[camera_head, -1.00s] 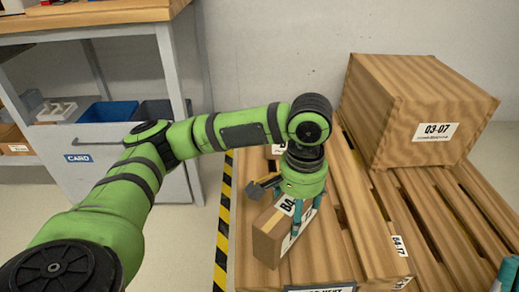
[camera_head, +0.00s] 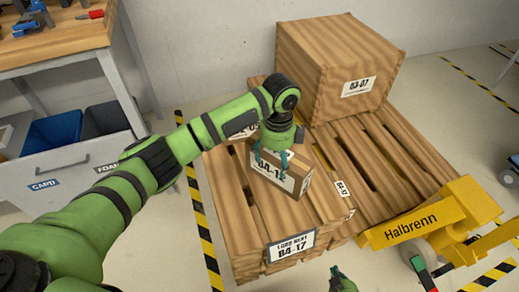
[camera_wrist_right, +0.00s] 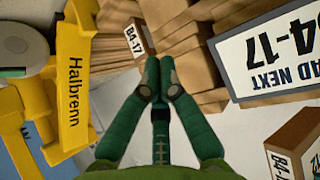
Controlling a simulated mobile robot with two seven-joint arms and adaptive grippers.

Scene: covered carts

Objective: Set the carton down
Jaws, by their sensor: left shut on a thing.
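The carton (camera_head: 299,172) is a small brown box with a white label, partly covered by my gripper. My left gripper (camera_head: 272,160) comes down from above and is shut on it. The carton is over the near left part of the slatted wooden pallet (camera_head: 228,210); whether its underside touches the slats I cannot tell. My right gripper (camera_wrist_right: 159,68) is shut and empty, its two fingertips together. In the head view it barely shows at the bottom edge (camera_head: 340,281). A carton also shows at the lower right of the right wrist view (camera_wrist_right: 296,145).
Another carton (camera_head: 240,135) is partly hidden behind my left arm. A yellow pallet truck (camera_head: 420,222) marked Halbrenn stands at the right. A workbench with bins (camera_head: 55,130) is at the left. Slats right of the carton are bare.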

